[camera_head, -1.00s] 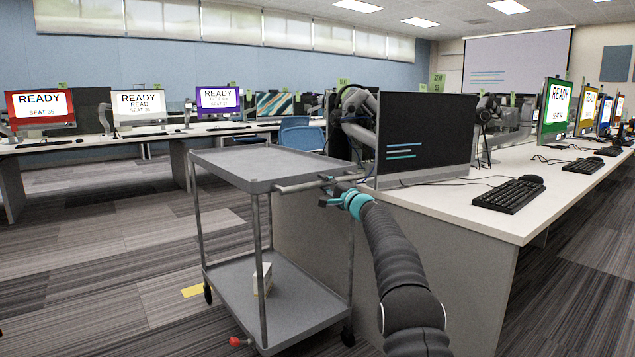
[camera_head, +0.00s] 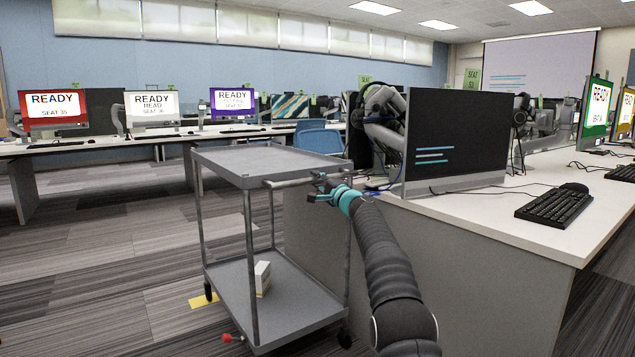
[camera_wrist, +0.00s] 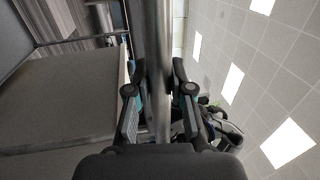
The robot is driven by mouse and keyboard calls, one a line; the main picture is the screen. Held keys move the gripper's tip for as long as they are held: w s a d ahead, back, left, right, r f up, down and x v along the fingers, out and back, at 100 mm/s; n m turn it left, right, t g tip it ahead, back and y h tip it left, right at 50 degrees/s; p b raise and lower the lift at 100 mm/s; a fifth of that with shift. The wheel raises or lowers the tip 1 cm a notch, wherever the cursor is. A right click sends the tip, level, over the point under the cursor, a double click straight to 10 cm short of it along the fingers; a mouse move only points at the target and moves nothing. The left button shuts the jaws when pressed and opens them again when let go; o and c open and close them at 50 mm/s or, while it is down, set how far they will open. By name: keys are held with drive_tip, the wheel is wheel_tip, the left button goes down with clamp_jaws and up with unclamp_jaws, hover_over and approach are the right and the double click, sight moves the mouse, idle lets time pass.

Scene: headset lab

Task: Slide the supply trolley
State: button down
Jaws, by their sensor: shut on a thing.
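The grey two-shelf supply trolley (camera_head: 230,160) stands left of the near desk's end panel, on caster wheels. Its push handle (camera_head: 285,183) is a metal bar along the top shelf's near right edge. My gripper (camera_head: 322,184) is shut on this handle near its right end. In the wrist view the handle bar (camera_wrist: 163,50) runs between the two fingers of my gripper (camera_wrist: 158,85), and the trolley's shelf (camera_wrist: 60,95) fills the left side. A small white box (camera_head: 262,277) stands on the lower shelf. A red pedal-like knob (camera_head: 227,338) shows at the trolley's lower front.
The near desk (camera_head: 480,225) with a monitor (camera_head: 458,135) and keyboard (camera_head: 555,205) is close on the trolley's right. A long desk (camera_head: 90,148) stands behind on the left. A yellow floor mark (camera_head: 200,301) lies beside the trolley. The carpet on the left is clear.

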drive_tip(key=shift+w+d, duration=0.1)
drive_tip(key=shift+d, duration=0.1)
drive_tip(key=c, duration=1)
unclamp_jaws()
drive_tip(key=shift+d, duration=0.15)
drive_tip(key=shift+a, duration=0.35)
drive_tip(key=shift+d, duration=0.1)
drive_tip(key=shift+s, duration=0.2)
drive_tip(key=shift+v, duration=5.85)
